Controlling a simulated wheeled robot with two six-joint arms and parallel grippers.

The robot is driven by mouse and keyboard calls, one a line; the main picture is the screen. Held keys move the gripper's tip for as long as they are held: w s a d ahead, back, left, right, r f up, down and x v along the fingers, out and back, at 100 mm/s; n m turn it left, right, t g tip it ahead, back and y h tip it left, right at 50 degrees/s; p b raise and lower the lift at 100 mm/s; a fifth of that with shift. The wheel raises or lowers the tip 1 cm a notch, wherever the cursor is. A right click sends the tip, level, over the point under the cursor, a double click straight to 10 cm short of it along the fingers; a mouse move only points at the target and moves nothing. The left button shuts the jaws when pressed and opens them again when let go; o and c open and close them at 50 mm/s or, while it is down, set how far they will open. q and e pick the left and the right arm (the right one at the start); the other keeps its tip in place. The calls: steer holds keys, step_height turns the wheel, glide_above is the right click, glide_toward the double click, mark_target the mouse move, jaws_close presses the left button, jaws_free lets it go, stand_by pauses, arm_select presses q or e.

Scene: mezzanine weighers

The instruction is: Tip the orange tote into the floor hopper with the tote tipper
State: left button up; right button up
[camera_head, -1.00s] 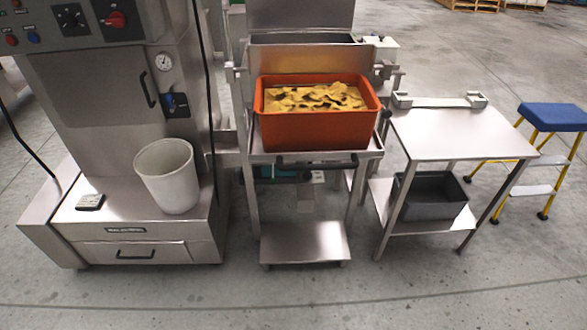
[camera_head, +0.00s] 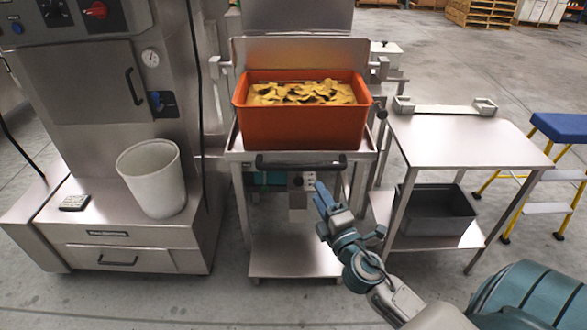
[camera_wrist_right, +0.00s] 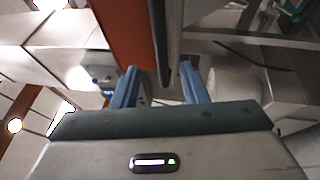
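The orange tote (camera_head: 303,128), full of yellow chip-like pieces (camera_head: 302,93), sits upright on the steel cradle of the tote tipper (camera_head: 234,145). A black handle bar (camera_head: 285,162) runs across the cradle's front. My right gripper (camera_head: 320,191) is below and in front of the handle, pointing up toward it. In the right wrist view its two blue fingers (camera_wrist_right: 158,84) stand apart, with nothing clearly held; the tote's orange wall (camera_wrist_right: 122,30) shows beyond them. Steel panels (camera_head: 298,15) stand behind the tote; the floor hopper cannot be clearly made out. My left gripper is not in view.
A steel machine (camera_head: 90,90) with a white bucket (camera_head: 152,180) on its ledge stands at left. At right are a steel table (camera_head: 465,142), a dark grey bin (camera_head: 437,210) on its lower shelf, and a blue-topped step stool (camera_head: 562,127). Floor in front is clear.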

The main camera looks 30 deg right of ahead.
mark_target(304, 167)
steer(key=p+x, duration=0.2)
steer(key=x, duration=0.3)
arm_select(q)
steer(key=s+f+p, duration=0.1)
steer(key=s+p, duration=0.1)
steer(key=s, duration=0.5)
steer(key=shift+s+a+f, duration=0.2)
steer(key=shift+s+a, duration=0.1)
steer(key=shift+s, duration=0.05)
arm_select(e)
steer(key=shift+x, duration=2.65)
steer(key=shift+f, duration=0.1)
steer(key=shift+c, duration=0.2)
jaws_close()
